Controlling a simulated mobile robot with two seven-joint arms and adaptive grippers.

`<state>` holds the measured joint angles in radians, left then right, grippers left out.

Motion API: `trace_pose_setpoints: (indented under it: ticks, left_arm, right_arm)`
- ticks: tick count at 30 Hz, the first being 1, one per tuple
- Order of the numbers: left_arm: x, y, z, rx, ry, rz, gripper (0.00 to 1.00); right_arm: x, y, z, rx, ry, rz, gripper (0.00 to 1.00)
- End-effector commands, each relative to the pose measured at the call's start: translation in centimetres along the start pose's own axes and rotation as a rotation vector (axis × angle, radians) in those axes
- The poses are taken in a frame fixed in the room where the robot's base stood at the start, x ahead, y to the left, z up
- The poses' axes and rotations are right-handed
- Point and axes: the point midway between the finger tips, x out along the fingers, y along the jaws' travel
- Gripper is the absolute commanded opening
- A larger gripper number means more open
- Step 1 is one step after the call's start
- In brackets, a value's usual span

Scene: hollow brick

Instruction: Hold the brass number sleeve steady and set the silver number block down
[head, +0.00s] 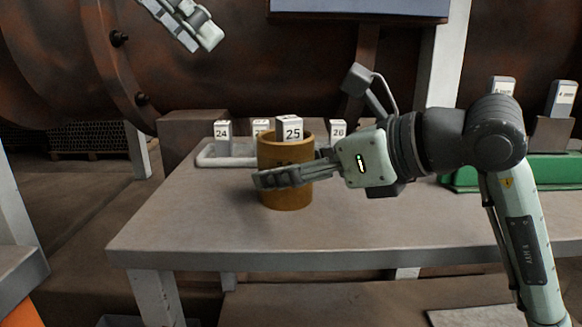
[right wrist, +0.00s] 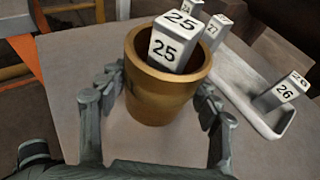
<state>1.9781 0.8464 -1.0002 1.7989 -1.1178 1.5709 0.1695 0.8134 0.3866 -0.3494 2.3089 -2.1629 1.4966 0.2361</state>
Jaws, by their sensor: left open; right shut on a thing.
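The brass number sleeve (head: 285,197) stands upright on the table, and it also shows in the right wrist view (right wrist: 155,105). The silver number block marked 25 (head: 290,130) stands inside the sleeve with its top above the rim; in the right wrist view the block (right wrist: 172,45) leans a little. Its lower end is hidden in the sleeve. My right gripper (head: 290,172) is shut on the sleeve, one finger on each side, as the right wrist view (right wrist: 160,92) shows. My left gripper (head: 203,33) is open, above and left of the block, and touches nothing.
A white tray (head: 208,160) behind the sleeve holds blocks marked 24 (head: 222,130) and 26 (head: 338,129), with another partly hidden. Further numbered blocks stand in a dark holder (head: 552,133) at the right. The front left of the table (head: 185,220) is clear.

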Motion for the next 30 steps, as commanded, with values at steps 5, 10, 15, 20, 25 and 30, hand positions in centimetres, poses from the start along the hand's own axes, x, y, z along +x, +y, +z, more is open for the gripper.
trace_pose_setpoints:
  ticks: [5,10,15,20,25,30]
  left_arm:
    - [0.0,0.0,0.0,0.000,0.000,0.000,0.48]
    - [0.1,0.0,0.0,0.000,0.000,0.000,0.48]
    - [0.1,0.0,0.0,0.000,0.000,0.000,0.48]
    - [0.1,0.0,0.0,0.000,0.000,0.000,0.48]
    - [0.1,0.0,0.0,0.000,0.000,0.000,0.48]
    - [0.1,0.0,0.0,0.000,0.000,0.000,0.48]
  right_arm:
    - [0.0,0.0,-0.1,0.000,0.001,0.000,0.82]
    - [0.0,0.0,0.0,0.000,0.001,0.000,0.88]
    - [0.0,0.0,0.0,0.000,0.001,0.000,0.88]
    - [-1.0,-0.1,0.0,-0.001,0.000,-0.002,0.88]
    - [-4.2,-0.1,0.0,-0.003,-0.001,-0.005,0.88]
    - [-7.9,-0.2,0.0,-0.002,0.001,-0.005,0.88]
